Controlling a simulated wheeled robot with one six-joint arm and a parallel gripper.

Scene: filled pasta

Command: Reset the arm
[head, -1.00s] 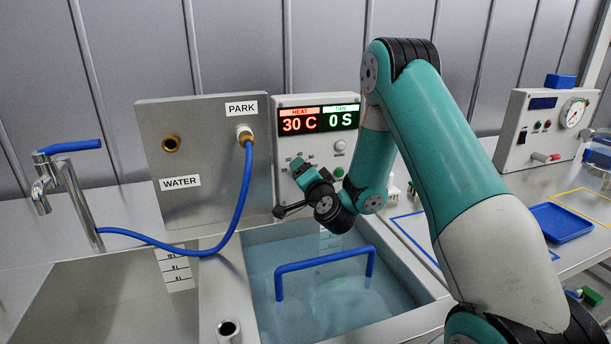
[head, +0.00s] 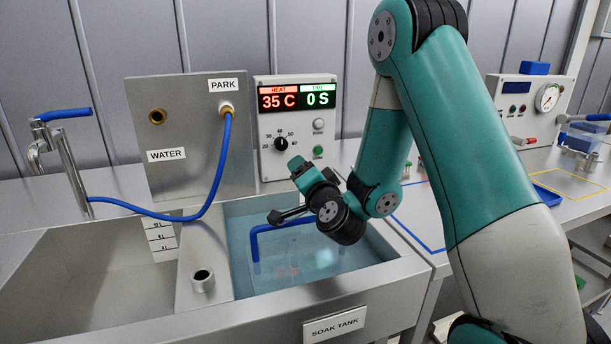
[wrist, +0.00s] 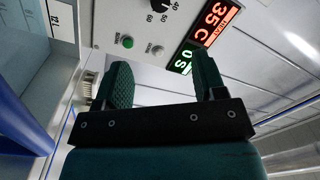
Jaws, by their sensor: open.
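My gripper (wrist: 162,85) shows in the wrist view with its two green fingers apart and nothing between them. In the head view my gripper (head: 283,190) is above the soak tank (head: 395,268), in front of the heat and time panel (head: 265,140). The panel reads 35 C and 0 S, and it also shows in the wrist view (wrist: 150,30). My arm (head: 470,130) rises on the right and bends down to the tank, hiding part of the tank's right side.
A blue handle (head: 254,245) stands in the tank's water. A blue hose (head: 217,165) runs from the PARK port to the tap side. A tap (head: 70,160) stands at left. A blue tray (head: 545,195) and a gauge box (head: 520,100) are at right.

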